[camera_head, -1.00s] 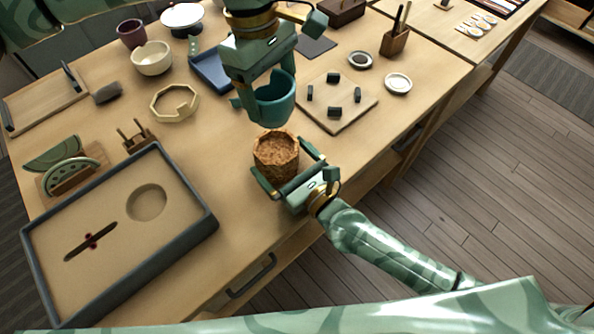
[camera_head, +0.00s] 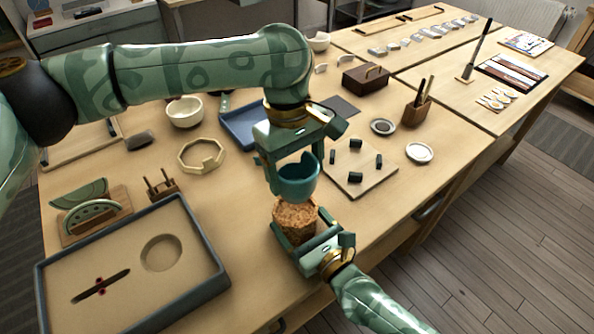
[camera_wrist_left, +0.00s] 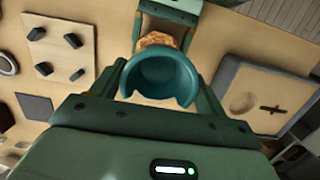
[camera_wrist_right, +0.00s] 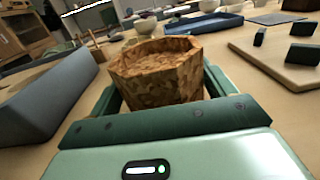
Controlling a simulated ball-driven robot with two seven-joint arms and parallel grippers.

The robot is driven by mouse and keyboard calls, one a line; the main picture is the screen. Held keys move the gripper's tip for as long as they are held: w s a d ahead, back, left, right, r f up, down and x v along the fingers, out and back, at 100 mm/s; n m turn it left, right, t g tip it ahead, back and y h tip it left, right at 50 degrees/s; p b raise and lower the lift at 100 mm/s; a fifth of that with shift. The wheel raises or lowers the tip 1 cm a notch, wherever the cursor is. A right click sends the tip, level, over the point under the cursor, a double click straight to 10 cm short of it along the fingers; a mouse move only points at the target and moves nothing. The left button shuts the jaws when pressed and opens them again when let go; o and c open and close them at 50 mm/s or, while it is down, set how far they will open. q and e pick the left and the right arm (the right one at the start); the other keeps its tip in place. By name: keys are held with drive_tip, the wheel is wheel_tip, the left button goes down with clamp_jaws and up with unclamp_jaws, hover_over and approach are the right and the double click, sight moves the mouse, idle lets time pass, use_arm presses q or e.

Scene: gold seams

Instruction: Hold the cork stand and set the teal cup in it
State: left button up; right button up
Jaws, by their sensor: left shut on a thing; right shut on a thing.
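The teal cup (camera_head: 298,180) is held by my left gripper (camera_head: 293,182), which is shut on it just above the cork stand. In the left wrist view the cup (camera_wrist_left: 160,78) sits between the fingers, with part of its rim cut away or broken on the side near the palm. The cork stand (camera_head: 296,222) is a brown, rough-sided holder on the table. My right gripper (camera_head: 306,240) is shut around it from the front. The right wrist view shows the stand (camera_wrist_right: 158,75) upright between the fingers. Whether the cup touches the stand cannot be told.
A grey-rimmed tray (camera_head: 207,282) with a round recess lies left of the stand. A board with dark pegs (camera_head: 376,182) lies to the right. An octagonal wooden ring (camera_head: 202,155), a blue tray (camera_head: 240,127) and a cream bowl (camera_head: 185,111) are behind.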

use_arm(q)
drive_tip(key=shift+f, duration=2.1)
drive_tip(key=shift+f, duration=1.6)
idle(1.8)
drive_tip(key=o, duration=1)
drive_tip(key=shift+r, duration=0.1)
drive_tip(key=shift+r, duration=2.9)
use_arm(e)
drive_tip(key=o, duration=0.9)
